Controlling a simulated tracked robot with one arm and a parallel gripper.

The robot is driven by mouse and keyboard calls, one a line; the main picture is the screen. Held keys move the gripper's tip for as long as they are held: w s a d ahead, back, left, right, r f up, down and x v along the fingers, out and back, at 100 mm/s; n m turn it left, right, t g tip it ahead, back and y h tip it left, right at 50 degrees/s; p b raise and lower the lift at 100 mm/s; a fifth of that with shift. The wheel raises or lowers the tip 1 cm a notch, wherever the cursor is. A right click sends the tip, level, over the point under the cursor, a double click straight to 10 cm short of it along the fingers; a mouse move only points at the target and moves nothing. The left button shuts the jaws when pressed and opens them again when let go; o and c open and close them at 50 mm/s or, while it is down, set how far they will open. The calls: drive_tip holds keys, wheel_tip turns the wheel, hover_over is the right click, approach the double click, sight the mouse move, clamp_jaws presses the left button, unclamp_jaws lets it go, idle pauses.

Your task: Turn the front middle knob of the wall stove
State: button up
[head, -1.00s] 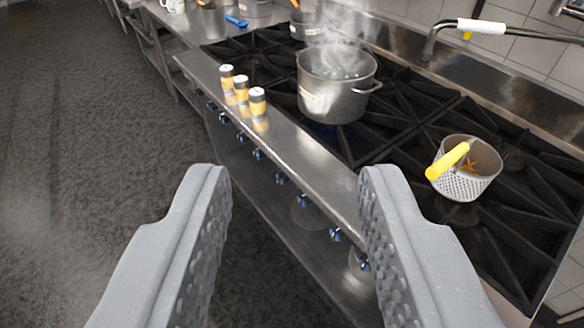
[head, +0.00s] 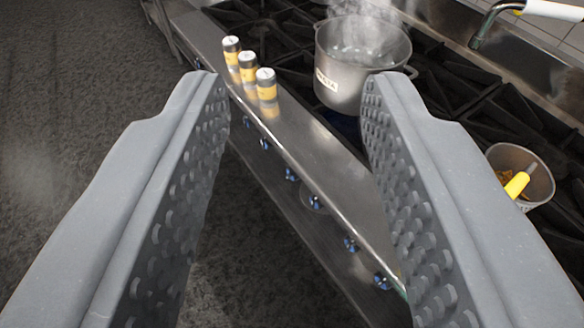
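The wall stove (head: 330,150) runs diagonally through the head view, with a steel ledge along its front. Several blue-lit knobs sit in a row on the front panel below the ledge. One knob (head: 291,174) and another knob (head: 315,202) show near the middle of the visible row, between my fingers. I cannot tell which is the front middle one. Some of the row is hidden behind my fingers or out of view. My gripper (head: 297,78) is wide open and empty. Its two grey fingers frame the knob row, and neither visibly touches a knob.
Three spice jars (head: 248,74) stand on the steel ledge. A steaming pot (head: 345,85) sits on the burners behind it. A strainer basket (head: 520,165) with a yellow handle is at the right. A faucet (head: 490,22) hangs at upper right. Open floor (head: 90,70) lies to the left.

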drive_tip(key=o, duration=0.6)
drive_tip(key=shift+w+a, duration=0.1)
drive_tip(key=shift+w, duration=0.1)
drive_tip(key=w+a+f+t+y, duration=0.15)
drive_tip(key=w+a, duration=0.35)
drive_tip(key=w, duration=0.6)
drive_tip(key=w+a+f+t+y, duration=0.15)
drive_tip(key=w+a, duration=0.35)
drive_tip(key=w, duration=0.6)
drive_tip(key=w+a+f+m+t+h, duration=0.1)
drive_tip(key=w+a+f+m+h, duration=0.15)
drive_tip(key=w+f, duration=0.4)
drive_tip(key=w+a+f+m+t+h, duration=0.1)
drive_tip(key=w+f+m+h, duration=0.15)
drive_tip(key=w+f, duration=0.45)
drive_tip(key=m+g+h+p, duration=0.2)
drive_tip(key=m+g+h, duration=0.5)
drive_tip(key=g+h, duration=0.45)
approach(288, 176)
drive_tip(key=shift+t+h, duration=0.55)
drive_tip(key=shift+t, duration=0.3)
drive_tip(key=x, duration=0.3)
drive_tip(key=f+b+x, duration=0.1)
drive_tip(key=x, duration=0.3)
drive_tip(key=b+x, duration=0.1)
drive_tip(key=x, duration=0.3)
drive_tip(key=shift+s+f, duration=0.15)
drive_tip(key=shift+f, duration=0.2)
drive_tip(key=shift+c, duration=0.3)
